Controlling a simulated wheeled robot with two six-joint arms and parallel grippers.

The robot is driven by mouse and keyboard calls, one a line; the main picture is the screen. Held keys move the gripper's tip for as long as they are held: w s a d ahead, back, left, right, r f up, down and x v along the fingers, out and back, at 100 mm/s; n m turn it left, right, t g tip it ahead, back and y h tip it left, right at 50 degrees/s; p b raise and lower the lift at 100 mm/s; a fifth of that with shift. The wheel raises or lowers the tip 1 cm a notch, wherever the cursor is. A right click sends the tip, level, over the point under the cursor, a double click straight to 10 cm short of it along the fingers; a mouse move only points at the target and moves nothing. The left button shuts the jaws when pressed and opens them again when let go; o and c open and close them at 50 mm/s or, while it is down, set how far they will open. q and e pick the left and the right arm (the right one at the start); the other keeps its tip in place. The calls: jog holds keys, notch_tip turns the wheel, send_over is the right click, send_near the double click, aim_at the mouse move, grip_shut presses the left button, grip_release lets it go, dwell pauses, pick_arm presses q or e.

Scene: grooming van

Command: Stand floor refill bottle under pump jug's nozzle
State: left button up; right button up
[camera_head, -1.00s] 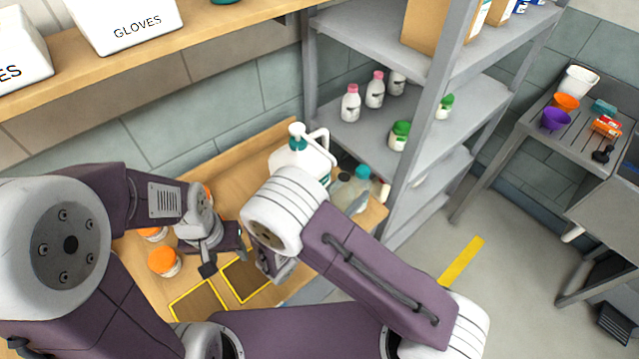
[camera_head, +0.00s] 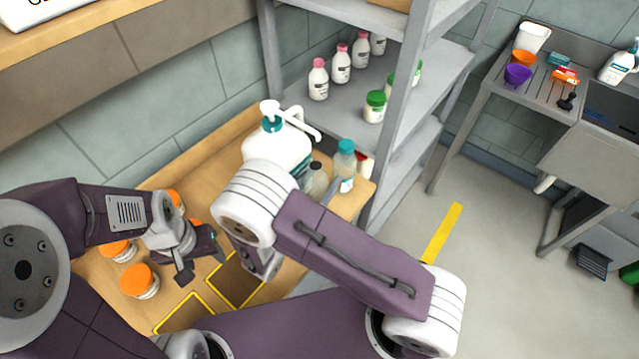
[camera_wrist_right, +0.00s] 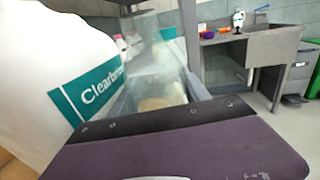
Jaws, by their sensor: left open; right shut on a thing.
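The white pump jug (camera_head: 272,150) with a teal collar stands at the back of the wooden bench; its nozzle (camera_head: 312,132) points right. A clear bottle (camera_head: 316,181) with a dark cap is just below the nozzle tip in the head view, close beside the jug. My right gripper (camera_wrist_right: 158,92) is shut on this bottle; in the head view my wrist hides most of the grip. The wrist view shows the bottle (camera_wrist_right: 155,72) between the fingers, with the jug (camera_wrist_right: 50,85) close on the left. The bottle's base is hidden. My left gripper (camera_head: 200,260) is open and empty over the bench.
A teal-capped bottle (camera_head: 344,168) stands just right of the held bottle. Several orange-lidded jars (camera_head: 139,281) are near my left gripper. Yellow-outlined squares (camera_head: 236,281) mark the bench front. A grey shelf rack (camera_head: 350,95) stands behind on the right.

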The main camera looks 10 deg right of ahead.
pick_arm(q)
jog(key=shift+r, duration=0.1)
pick_arm(e)
jog(key=shift+a+r, duration=0.1)
jog(key=shift+r, duration=0.05)
pick_arm(q)
jog(key=shift+s+d+b, duration=0.25)
jog(key=shift+d+b, duration=0.05)
jog(key=shift+d, duration=0.15)
pick_arm(e)
jog(key=shift+s+d+f, duration=0.3)
jog(key=shift+d+f, duration=0.05)
jog(key=shift+d, duration=0.2)
pick_arm(q)
jog(key=shift+a+f, duration=0.1)
jog(key=shift+f, duration=0.15)
pick_arm(e)
jog(key=shift+a+f, duration=0.1)
jog(key=shift+f, duration=0.05)
pick_arm(q)
jog(key=shift+w+a, duration=0.15)
jog(key=shift+a, duration=0.05)
pick_arm(e)
jog(key=o, duration=1.2)
jog(key=shift+w+a, duration=0.2)
pick_arm(q)
jog(key=shift+d, duration=0.15)
pick_arm(e)
jog(key=shift+s+d, duration=0.1)
